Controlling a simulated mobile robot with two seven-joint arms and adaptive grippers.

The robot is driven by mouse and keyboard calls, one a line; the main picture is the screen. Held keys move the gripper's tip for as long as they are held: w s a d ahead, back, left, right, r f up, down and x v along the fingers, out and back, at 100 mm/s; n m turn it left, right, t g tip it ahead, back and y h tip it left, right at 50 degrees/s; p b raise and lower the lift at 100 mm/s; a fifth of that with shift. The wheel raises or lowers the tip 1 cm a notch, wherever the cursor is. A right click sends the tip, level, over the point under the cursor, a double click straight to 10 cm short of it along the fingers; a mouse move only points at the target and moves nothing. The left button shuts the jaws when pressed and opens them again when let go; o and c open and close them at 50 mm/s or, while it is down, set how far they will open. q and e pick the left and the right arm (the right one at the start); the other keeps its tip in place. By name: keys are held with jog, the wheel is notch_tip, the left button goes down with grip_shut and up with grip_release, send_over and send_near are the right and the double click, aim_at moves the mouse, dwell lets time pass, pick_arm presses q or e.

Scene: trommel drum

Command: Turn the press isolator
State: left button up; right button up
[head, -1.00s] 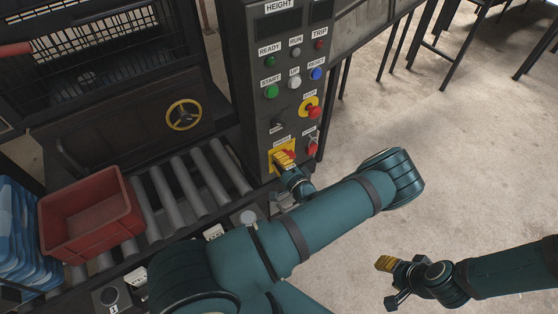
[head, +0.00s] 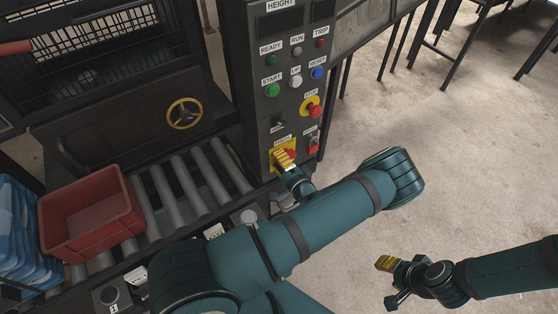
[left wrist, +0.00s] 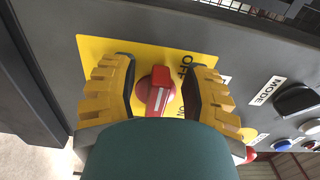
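The press isolator is a red rotary knob (left wrist: 157,91) with a pale stripe on a yellow plate (left wrist: 105,45). OFF and ON are printed on the plate's right side in the left wrist view. My left gripper (left wrist: 157,93) is open, with one yellow-padded finger on each side of the knob; gaps show between the knob and both fingers. In the head view, my left gripper (head: 285,160) is at the yellow plate low on the control panel and covers much of it. My right gripper (head: 387,282) is open and empty above the floor at the lower right.
The dark control panel (head: 247,100) carries several buttons, a red stop button (head: 312,107) on a yellow ring, and another red switch (head: 313,145) close to the isolator. A roller conveyor (head: 185,190) with a red crate (head: 135,210) lies left.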

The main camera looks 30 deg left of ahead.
pick_arm(q)
jog(key=shift+d, duration=0.1)
jog(key=v, duration=1.2)
